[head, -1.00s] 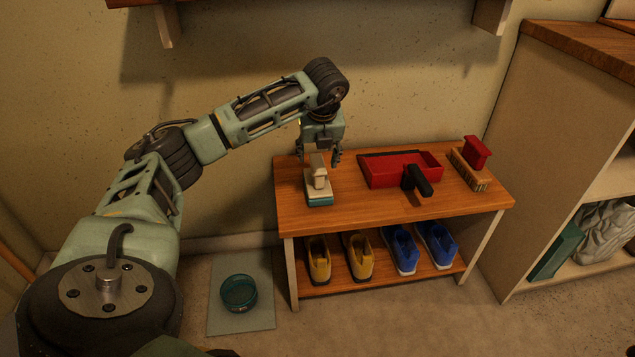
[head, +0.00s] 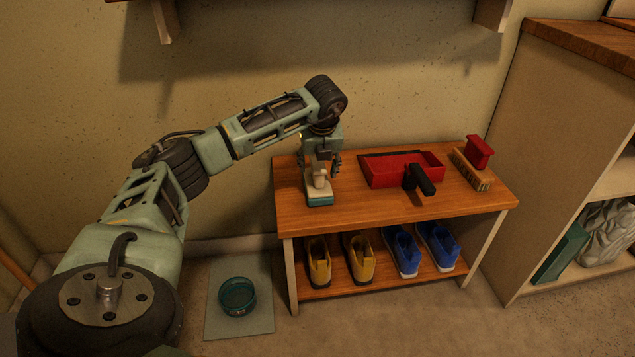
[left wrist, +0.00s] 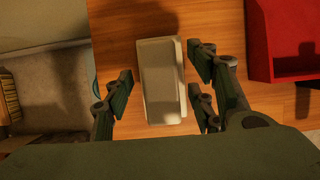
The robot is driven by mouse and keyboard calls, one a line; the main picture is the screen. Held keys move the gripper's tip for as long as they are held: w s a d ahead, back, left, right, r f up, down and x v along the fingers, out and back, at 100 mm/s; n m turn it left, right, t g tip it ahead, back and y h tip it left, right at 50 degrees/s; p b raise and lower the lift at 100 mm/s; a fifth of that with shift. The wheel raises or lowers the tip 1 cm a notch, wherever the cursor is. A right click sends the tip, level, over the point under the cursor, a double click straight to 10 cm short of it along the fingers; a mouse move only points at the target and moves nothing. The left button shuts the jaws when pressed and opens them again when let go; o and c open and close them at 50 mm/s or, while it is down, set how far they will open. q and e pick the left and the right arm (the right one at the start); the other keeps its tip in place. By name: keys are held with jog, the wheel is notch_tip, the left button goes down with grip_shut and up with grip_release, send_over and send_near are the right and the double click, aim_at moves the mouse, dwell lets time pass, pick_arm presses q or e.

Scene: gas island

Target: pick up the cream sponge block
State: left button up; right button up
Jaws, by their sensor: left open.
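The cream sponge block (head: 319,193), with a raised grip on top and a teal underside, sits on the wooden bench near its left end. In the left wrist view the block (left wrist: 163,85) lies between the fingers, with a gap visible on each side. My left gripper (head: 321,170) points down, open, with its fingers around the block's upper part in the head view. Its fingers also show on both sides of the block in the left wrist view (left wrist: 160,88). My right gripper is not in view.
On the bench (head: 345,212), a red tray (head: 432,161) with a black handle (head: 419,179) and a red-handled brush (head: 472,175) stand to the right. Several shoes (head: 404,252) fill the lower shelf. A wall is close behind, and a cabinet (head: 545,170) stands at right.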

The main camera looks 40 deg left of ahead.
pick_arm(q)
jog(key=shift+f, duration=0.25)
dwell(0.3)
grip_shut()
dwell(0.5)
